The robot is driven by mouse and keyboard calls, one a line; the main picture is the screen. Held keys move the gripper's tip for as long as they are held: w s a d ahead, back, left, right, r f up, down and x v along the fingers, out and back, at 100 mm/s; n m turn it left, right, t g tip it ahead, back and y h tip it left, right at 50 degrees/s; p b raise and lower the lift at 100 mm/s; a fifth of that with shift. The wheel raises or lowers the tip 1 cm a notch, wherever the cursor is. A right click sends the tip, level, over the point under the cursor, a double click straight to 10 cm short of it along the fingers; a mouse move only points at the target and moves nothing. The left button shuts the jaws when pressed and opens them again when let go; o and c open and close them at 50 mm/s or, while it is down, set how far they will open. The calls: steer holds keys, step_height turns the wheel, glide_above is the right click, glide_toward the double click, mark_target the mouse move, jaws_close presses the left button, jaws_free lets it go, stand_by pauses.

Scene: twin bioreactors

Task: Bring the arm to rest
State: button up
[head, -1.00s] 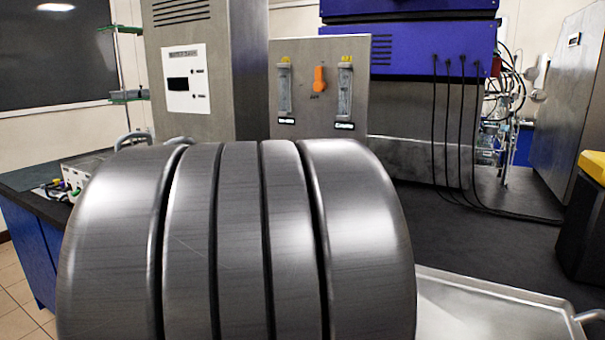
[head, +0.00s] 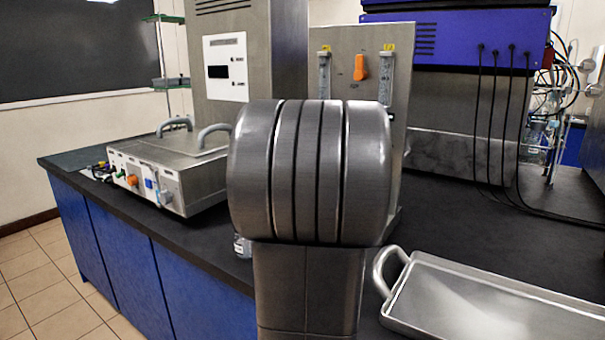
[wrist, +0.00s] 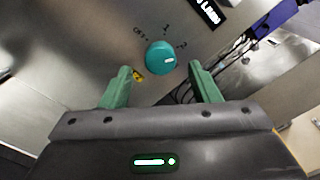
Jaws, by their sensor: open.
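My gripper (wrist: 160,86) shows in the wrist view with its two green fingers apart and nothing between them. Beyond the fingertips is a round teal knob (wrist: 160,57) on a metal panel, with position marks printed around it. The knob appears apart from the fingers. In the head view, a large ribbed grey part of my arm stands in the middle and hides what is behind it. My gripper does not show in the head view.
A metal tray (head: 418,304) with a handle lies on the black bench at right. A metal box with handles (head: 185,160) stands at left. Behind are a panel with an orange valve (head: 360,67), a tall cabinet (head: 268,88) and a blue unit (head: 450,38) with hanging cables.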

steer(key=shift+x, duration=1.1)
steer(key=v, duration=1.4)
steer(key=w+d+n+p, duration=0.4)
steer(key=w+n, duration=0.1)
steer(key=n, duration=0.5)
steer(key=w+d+n+p, duration=0.3)
steer(key=w+n+p, duration=0.2)
steer(key=n, duration=0.5)
steer(key=shift+w+d+r+n, duration=0.2)
steer(key=shift+w+d+n, duration=0.15)
steer(key=shift+w, duration=0.45)
